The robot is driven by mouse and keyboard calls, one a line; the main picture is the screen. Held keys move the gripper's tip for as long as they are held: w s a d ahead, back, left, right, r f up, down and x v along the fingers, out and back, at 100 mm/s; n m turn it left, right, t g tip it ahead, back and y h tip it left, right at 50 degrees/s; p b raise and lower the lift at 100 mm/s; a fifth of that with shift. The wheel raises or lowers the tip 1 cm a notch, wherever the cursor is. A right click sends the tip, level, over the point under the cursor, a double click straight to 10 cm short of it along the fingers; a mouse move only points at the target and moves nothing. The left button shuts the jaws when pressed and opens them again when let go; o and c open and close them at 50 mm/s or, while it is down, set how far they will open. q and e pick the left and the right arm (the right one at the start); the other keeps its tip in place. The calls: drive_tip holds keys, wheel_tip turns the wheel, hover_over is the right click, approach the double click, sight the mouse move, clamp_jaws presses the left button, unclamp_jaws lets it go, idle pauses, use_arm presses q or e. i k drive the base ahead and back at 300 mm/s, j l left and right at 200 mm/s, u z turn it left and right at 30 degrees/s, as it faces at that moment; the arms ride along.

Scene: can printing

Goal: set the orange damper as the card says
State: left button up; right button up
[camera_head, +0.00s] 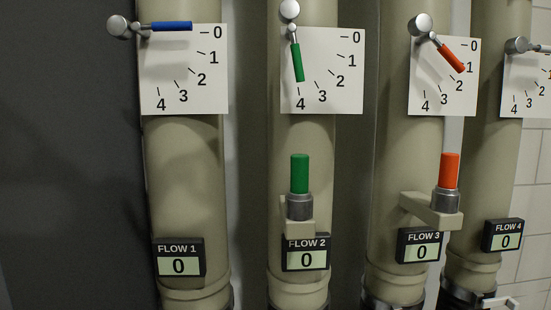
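The orange damper handle (452,57) sits on a silver pivot on the third white dial plate (423,84), marked 0 to 4. It slants down to the right with its tip beside the 1, and it covers that tick. Below, an orange upright grip (449,170) stands in a grey collar on a bracket on the same pipe. The FLOW 3 display (419,247) reads 0. No card is in view. A pale grey piece (497,303) at the bottom right edge may be part of my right gripper; its fingers cannot be made out. My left gripper is not in view.
A blue handle (171,26) lies level toward 0. A green handle (297,63) points down toward 4, above a green upright grip (300,173). FLOW 1 (178,257), FLOW 2 (306,253) and FLOW 4 (504,236) displays read 0. The pipes stand close together.

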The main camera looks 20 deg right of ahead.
sight(420, 26)
drive_tip(key=z, duration=1.25)
